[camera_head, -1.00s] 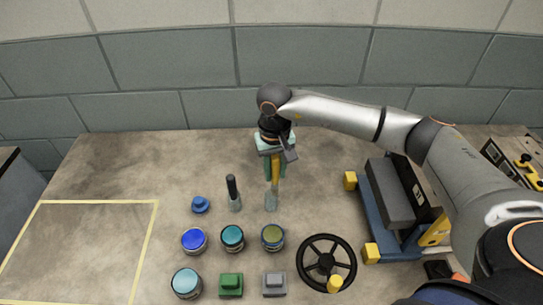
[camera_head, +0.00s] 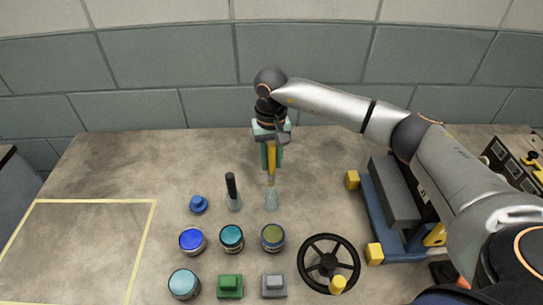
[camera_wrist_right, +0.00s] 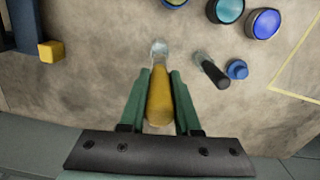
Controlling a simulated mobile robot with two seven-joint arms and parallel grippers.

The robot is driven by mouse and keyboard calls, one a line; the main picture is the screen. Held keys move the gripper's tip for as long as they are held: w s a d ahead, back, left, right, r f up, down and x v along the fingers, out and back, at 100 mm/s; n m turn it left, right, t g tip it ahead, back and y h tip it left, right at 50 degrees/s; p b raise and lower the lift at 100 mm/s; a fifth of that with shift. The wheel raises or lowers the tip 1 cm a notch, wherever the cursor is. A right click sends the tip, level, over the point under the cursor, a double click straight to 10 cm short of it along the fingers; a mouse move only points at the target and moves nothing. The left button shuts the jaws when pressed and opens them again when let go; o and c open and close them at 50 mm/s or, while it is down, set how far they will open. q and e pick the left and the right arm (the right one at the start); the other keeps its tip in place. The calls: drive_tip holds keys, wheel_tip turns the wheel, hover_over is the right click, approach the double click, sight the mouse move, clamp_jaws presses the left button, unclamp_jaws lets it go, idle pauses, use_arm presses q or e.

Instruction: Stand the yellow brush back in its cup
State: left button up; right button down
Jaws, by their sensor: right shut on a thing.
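The yellow brush (camera_head: 271,160) is held by its handle in my right gripper (camera_head: 271,164), which is shut on it above the back middle of the bench. The brush points down, close to upright. Its lower end is at the mouth of a small clear cup (camera_head: 271,201); I cannot tell whether the tip is inside or just above. In the right wrist view the yellow handle (camera_wrist_right: 159,98) lies between the two green fingers, with the clear cup (camera_wrist_right: 159,47) in line beyond it. My left gripper is not in view.
A black-handled tool (camera_head: 231,185) stands in another clear cup to the left. A blue knob (camera_head: 198,204), several paint pots (camera_head: 231,237) and a black handwheel (camera_head: 329,263) lie in front. A blue vice-like fixture (camera_head: 378,222) stands right. The bench's left back is bare.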

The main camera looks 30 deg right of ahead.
sight(272, 178)
drive_tip(key=shift+f+b, duration=0.75)
drive_tip(key=shift+f, duration=0.8)
wheel_tip(272, 178, down, 4)
drive_tip(key=b, duration=0.3)
drive_tip(key=shift+f+b, duration=0.25)
drive_tip(key=shift+b, duration=0.2)
drive_tip(key=shift+f, duration=0.25)
drive_tip(key=c, duration=0.7)
unclamp_jaws()
drive_tip(key=shift+o, duration=0.7)
